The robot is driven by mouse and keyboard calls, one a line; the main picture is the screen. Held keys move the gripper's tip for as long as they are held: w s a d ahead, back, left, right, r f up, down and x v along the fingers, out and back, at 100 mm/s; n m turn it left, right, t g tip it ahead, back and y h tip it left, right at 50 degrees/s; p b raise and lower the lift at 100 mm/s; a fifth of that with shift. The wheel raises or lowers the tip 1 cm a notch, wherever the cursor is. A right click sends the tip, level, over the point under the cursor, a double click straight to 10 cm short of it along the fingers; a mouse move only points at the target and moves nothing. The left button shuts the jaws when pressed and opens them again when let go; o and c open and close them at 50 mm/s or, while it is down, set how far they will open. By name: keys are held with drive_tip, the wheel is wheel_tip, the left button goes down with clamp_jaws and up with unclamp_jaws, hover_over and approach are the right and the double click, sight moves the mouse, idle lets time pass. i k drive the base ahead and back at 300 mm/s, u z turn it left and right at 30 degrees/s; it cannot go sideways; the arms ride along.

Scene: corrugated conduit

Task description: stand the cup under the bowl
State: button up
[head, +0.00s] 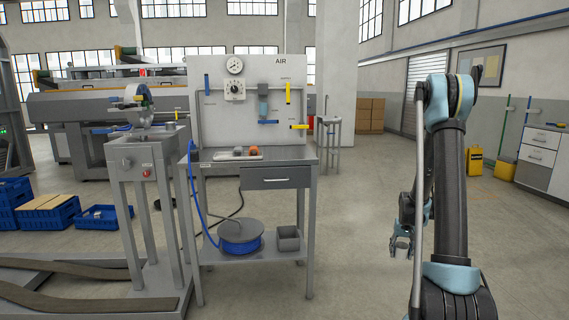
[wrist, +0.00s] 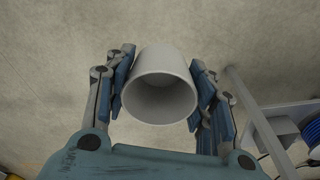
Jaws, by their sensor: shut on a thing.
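A light grey cup (wrist: 160,92) is held between the two fingers of my gripper (wrist: 161,75) in the wrist view, its open mouth facing the camera. It looks empty. The fingers press on its opposite sides. In the head view my gripper (head: 402,243) hangs low over the floor, right of the workbench, and the cup in it is too small to make out clearly. What looks like the bowl (head: 263,108) is a grey-blue vessel on the upright AIR panel above the bench. A blue handle (head: 268,122) sits just below it.
The bench top (head: 290,154) is mostly clear on the right; a small tray with a grey and an orange piece (head: 240,154) lies left of centre. A blue hose reel (head: 240,238) and a grey box (head: 288,238) stand on the lower shelf. The floor between bench and arm is clear.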

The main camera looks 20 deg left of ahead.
sight(264, 148)
drive_tip(key=k, duration=0.8)
drive_tip(key=u, duration=0.75)
drive_tip(key=i, duration=0.85)
